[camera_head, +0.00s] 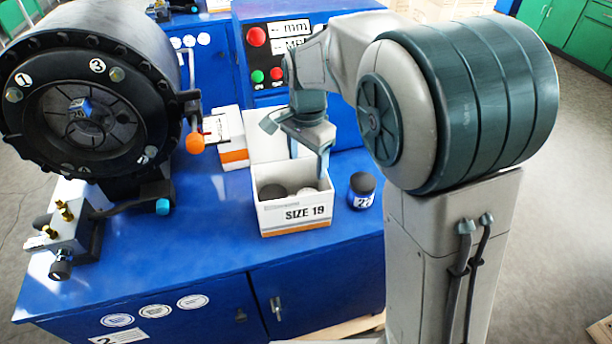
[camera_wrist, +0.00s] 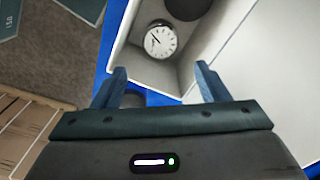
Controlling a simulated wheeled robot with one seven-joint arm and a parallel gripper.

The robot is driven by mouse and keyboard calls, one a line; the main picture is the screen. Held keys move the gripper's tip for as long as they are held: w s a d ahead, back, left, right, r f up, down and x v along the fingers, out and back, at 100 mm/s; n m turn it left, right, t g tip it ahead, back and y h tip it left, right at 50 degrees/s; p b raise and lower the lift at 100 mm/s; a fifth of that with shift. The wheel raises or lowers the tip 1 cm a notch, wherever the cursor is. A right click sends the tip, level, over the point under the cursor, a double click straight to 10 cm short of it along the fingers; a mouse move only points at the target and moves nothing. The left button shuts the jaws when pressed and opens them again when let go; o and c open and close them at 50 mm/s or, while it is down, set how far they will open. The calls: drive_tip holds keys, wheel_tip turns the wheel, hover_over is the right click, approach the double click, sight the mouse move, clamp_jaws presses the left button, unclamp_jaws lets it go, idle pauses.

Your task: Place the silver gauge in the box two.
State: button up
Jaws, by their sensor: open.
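The silver gauge (camera_wrist: 160,39), with a round white dial and black hands, lies face up inside an open white box (camera_wrist: 118,58). In the head view the gauge (camera_head: 307,192) is partly hidden by my gripper's finger. That box (camera_head: 293,215) is labelled "SIZE 19" and has an orange stripe along its base. My gripper (camera_head: 309,163) is open and empty above the right part of the box. In the wrist view my gripper (camera_wrist: 160,82) has its fingers apart, with the gauge beyond them. No box visibly reads "two".
A dark round object (camera_head: 272,191) lies in the same box, left of the gauge. A black jar (camera_head: 362,190) stands right of the box. Another white box with an orange stripe (camera_head: 231,140) stands behind left. A large black crimping machine (camera_head: 85,95) fills the left of the blue bench (camera_head: 190,255).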

drive_tip(key=s+d+r+n+t, duration=0.1)
drive_tip(key=s+d+r+n, duration=0.35)
drive_tip(key=s+d, duration=0.4)
drive_tip(key=s+d+f+n+t, duration=0.2)
drive_tip(key=s+d+n, duration=0.3)
drive_tip(key=s, duration=0.5)
drive_tip(key=shift+s+d+f, duration=0.15)
drive_tip(key=shift+s+f, duration=0.2)
drive_tip(key=shift+f, duration=0.05)
drive_tip(key=shift+c, duration=0.3)
